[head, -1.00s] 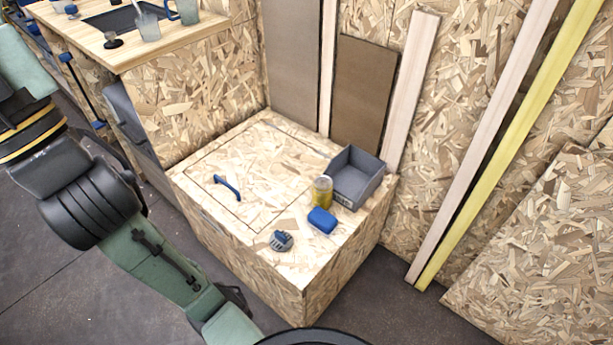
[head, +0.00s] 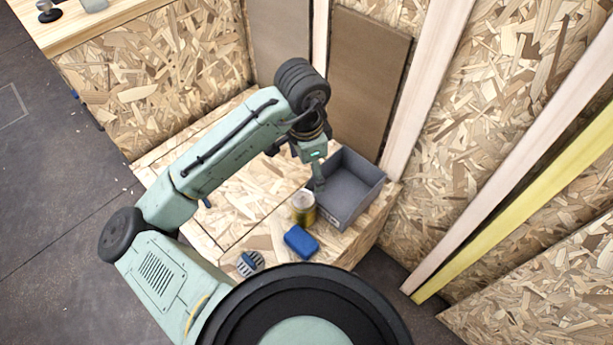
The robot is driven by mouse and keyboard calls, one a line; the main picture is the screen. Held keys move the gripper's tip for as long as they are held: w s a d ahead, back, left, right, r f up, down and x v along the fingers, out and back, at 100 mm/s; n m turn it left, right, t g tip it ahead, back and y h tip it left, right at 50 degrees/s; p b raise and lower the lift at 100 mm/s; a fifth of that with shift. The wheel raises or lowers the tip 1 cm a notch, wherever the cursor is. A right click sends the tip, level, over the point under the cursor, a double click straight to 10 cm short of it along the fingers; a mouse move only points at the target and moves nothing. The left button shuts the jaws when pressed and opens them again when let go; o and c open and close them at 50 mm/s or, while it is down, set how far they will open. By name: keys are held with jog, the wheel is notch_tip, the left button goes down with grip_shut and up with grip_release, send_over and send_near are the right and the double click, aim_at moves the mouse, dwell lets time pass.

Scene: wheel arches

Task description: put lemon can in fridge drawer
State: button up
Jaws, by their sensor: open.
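The can (head: 303,208) is yellow with a pale top. It stands upright on the OSB wooden box, touching or close to the left side of an open grey bin. My gripper (head: 316,178) points down just above and slightly right of the can, near the bin's left edge. The gripper is open and empty, and its fingers are small and partly hard to make out. No fridge drawer can be clearly identified in this view.
The grey bin (head: 349,190) is empty. A blue block (head: 300,241) and a blue-grey striped item (head: 250,263) lie in front of the can on the wooden box (head: 240,215). Wall panels and leaning planks (head: 440,120) stand behind and right.

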aim_at(304, 198)
jog(key=shift+g+y, duration=0.3)
jog(key=shift+g, duration=0.2)
jog(key=f, duration=0.2)
jog(key=s+f, duration=0.1)
jog(key=f, duration=0.1)
jog(key=a+f, duration=0.1)
jog(key=f, duration=0.1)
jog(key=shift+s, duration=0.35)
jog(key=shift+s+f+p, duration=0.2)
jog(key=shift+f+p, duration=0.15)
jog(key=shift+f, duration=2.7)
jog(key=shift+c, duration=0.4)
jog(key=c, duration=1.7)
